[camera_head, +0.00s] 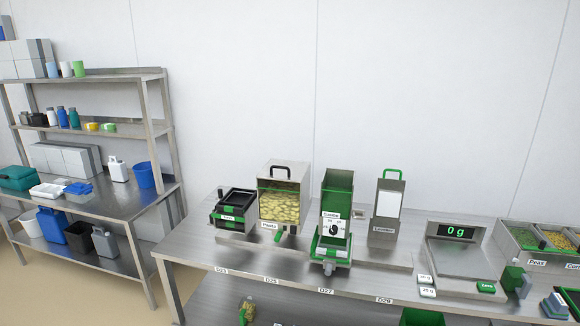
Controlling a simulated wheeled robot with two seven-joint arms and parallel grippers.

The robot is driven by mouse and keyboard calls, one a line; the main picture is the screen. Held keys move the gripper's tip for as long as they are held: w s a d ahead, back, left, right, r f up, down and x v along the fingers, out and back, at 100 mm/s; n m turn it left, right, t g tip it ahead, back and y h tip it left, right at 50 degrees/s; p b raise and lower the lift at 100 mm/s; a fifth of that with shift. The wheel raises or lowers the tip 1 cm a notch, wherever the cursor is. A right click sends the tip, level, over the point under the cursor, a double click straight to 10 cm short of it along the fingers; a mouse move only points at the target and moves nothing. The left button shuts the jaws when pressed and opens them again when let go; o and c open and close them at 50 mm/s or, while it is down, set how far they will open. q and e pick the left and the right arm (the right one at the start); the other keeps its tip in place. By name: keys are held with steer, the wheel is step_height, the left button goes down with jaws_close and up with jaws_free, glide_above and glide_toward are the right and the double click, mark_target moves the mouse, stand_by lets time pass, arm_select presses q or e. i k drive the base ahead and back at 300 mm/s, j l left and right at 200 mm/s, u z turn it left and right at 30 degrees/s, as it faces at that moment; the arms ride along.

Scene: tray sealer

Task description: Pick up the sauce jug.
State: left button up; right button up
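No jug in the camera_head view carries a readable sauce label. A white jug-like container (118,172) stands upright on the left bench. A blue can (51,226) and a grey jug-like container (104,241) stand on that bench's lower shelf. I cannot tell whether any of these is the sauce jug. Neither of my grippers is in view.
The steel table (198,252) also bears a black and green box (235,207), a pasta hopper (284,194), a tall holder (388,208), a scale reading 0 g (456,248) and food bins (540,240). A blue bucket (144,175) stands on the left bench.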

mark_target(516, 277)
steer(key=k+j+z, duration=0.15)
steer(key=z, duration=1.4)
